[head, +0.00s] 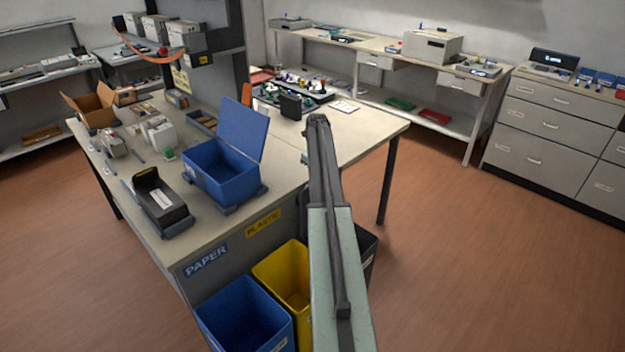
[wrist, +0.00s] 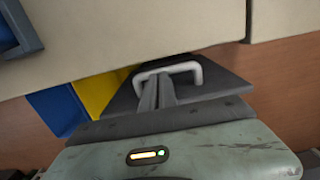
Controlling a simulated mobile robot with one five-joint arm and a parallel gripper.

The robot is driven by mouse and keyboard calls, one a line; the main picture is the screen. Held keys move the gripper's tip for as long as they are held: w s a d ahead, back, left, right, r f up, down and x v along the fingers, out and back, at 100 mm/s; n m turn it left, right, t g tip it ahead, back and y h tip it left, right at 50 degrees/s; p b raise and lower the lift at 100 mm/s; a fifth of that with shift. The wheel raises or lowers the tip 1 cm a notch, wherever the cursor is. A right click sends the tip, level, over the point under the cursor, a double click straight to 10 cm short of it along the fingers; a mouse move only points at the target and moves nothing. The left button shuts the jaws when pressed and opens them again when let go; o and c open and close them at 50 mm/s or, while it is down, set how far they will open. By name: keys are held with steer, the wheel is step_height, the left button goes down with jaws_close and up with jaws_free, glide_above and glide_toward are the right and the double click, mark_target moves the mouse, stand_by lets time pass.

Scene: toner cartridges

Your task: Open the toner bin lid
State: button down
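In the wrist view a dark grey flat lid (wrist: 215,88) lies below the table edge and looks closed. It carries a pale, U-shaped handle (wrist: 185,67). My gripper's two dark fingers (wrist: 156,80) are close together, and their tips overlap the left part of the handle. I cannot tell whether the handle is between them or they only touch it. In the head view a dark bin (head: 369,252) shows beside the yellow bin, partly behind my arm. My arm hides the gripper and most of the lid there.
A yellow bin (head: 285,284) and a blue bin (head: 245,315) stand left of the dark one. The table (head: 345,130) overhangs close by. On it sit a blue box (head: 222,178) with a raised lid and a black cartridge (head: 162,203). Floor at right is clear.

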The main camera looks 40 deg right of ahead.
steer(key=shift+r, duration=0.1)
steer(key=w+r+p, duration=0.3)
steer(key=r+p, duration=0.6)
steer(key=shift+r, duration=0.15)
